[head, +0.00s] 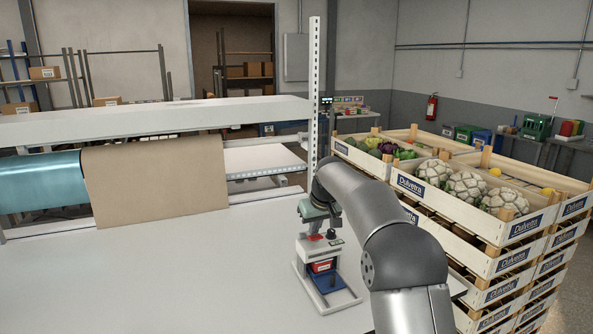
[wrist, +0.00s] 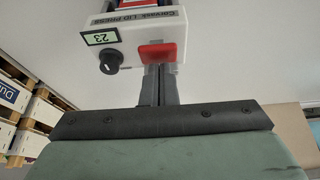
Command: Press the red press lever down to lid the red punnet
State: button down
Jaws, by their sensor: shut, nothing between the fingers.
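The lid press (head: 340,248) is a small white machine standing on the table near my arm. Its red press lever (head: 315,237) is on the front of the head; in the wrist view the red lever (wrist: 157,52) sits beside a black knob and a small display reading 23. The red punnet (head: 322,266) is inside the press, below the head, partly hidden; whether it has a lid I cannot tell. My gripper (wrist: 158,70) is shut and empty. Its fingertips are right at the lever; I cannot tell whether they touch it.
The white table (head: 180,275) is clear to the left. A brown paper sheet (head: 157,182) and a teal roll (head: 40,182) hang behind. Stacked wooden vegetable crates (head: 470,212) stand at the right.

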jog(key=shift+r+p, duration=2.4)
jog(key=shift+r, duration=0.6)
notch_tip(320, 180, up, 2)
jog(key=s+d+f+m+g+h+b, duration=0.1)
jog(key=s+d, duration=0.2)
jog(key=s, duration=0.8)
jog(key=s+d+f+m+b, duration=0.1)
jog(key=s+d, duration=0.2)
jog(key=s, duration=0.9)
jog(key=s+d+f+m+g+b, duration=0.1)
jog(key=s+f, duration=0.4)
jog(key=s, duration=0.7)
jog(key=s+d+f+m+g+b, duration=0.1)
jog(key=s+d+f, duration=0.2)
jog(key=s, duration=0.9)
notch_tip(320, 180, down, 3)
jog(key=shift+s+f+m+h, duration=0.2)
jog(key=shift+s+m+h, duration=0.1)
jog(key=shift+s+h, duration=0.1)
jog(key=shift+a, duration=0.1)
